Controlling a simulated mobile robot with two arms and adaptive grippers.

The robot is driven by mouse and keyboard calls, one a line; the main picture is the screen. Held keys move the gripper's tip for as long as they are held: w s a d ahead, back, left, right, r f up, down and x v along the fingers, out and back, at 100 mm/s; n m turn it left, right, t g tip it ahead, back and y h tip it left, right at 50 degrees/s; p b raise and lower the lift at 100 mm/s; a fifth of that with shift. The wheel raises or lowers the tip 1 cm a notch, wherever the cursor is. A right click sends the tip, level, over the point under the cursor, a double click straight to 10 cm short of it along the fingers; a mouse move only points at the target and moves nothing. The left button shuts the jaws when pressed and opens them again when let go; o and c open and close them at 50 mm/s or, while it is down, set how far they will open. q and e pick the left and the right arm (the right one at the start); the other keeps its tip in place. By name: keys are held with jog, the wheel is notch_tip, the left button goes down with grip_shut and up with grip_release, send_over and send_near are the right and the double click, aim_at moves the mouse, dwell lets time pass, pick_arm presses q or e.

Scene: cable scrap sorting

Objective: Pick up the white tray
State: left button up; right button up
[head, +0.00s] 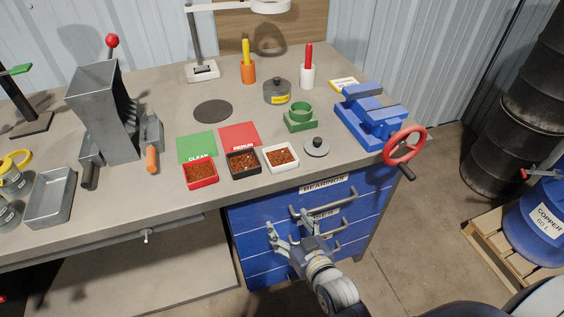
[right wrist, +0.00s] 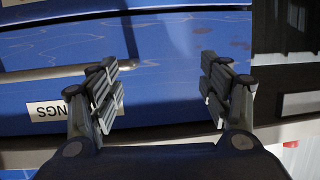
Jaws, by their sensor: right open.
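The white tray (head: 281,158) is a small square tray filled with brown-orange granules. It sits on the grey workbench near its front edge, to the right of a black tray (head: 243,163) and a red tray (head: 200,174) with similar contents. My right gripper (head: 291,224) is open and empty. It is below the bench top, in front of the blue drawer cabinet, apart from the white tray. In the right wrist view its two fingers (right wrist: 162,90) are spread before the blue drawer fronts, and the white tray does not show there. My left gripper is not in view.
Blue drawers with bar handles (head: 325,201) stand under the bench. A round grey lidded disc (head: 316,147) and a green ring block (head: 300,118) lie close to the trays. A blue vise (head: 370,115) with a red handwheel (head: 405,145) is at the right.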

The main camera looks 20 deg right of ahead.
aim_at(280, 158)
jog(key=w+r+t, duration=0.1)
jog(key=r, duration=0.4)
jog(key=w+d+r+t, duration=0.1)
jog(key=w+r, duration=0.1)
jog(key=r, duration=0.3)
jog(key=w+r+t, duration=0.1)
jog(key=r, duration=0.4)
jog(key=shift+w+d+r+t+h, duration=0.25)
jog(key=shift+w+r+t+h, duration=0.05)
jog(key=shift+w+r, duration=0.1)
jog(key=shift+w+f, duration=0.1)
jog(key=shift+w, duration=0.6)
jog(key=w, duration=0.5)
jog(key=shift+a, duration=0.25)
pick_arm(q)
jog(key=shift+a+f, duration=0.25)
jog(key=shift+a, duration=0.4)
pick_arm(e)
jog(key=c, duration=0.9)
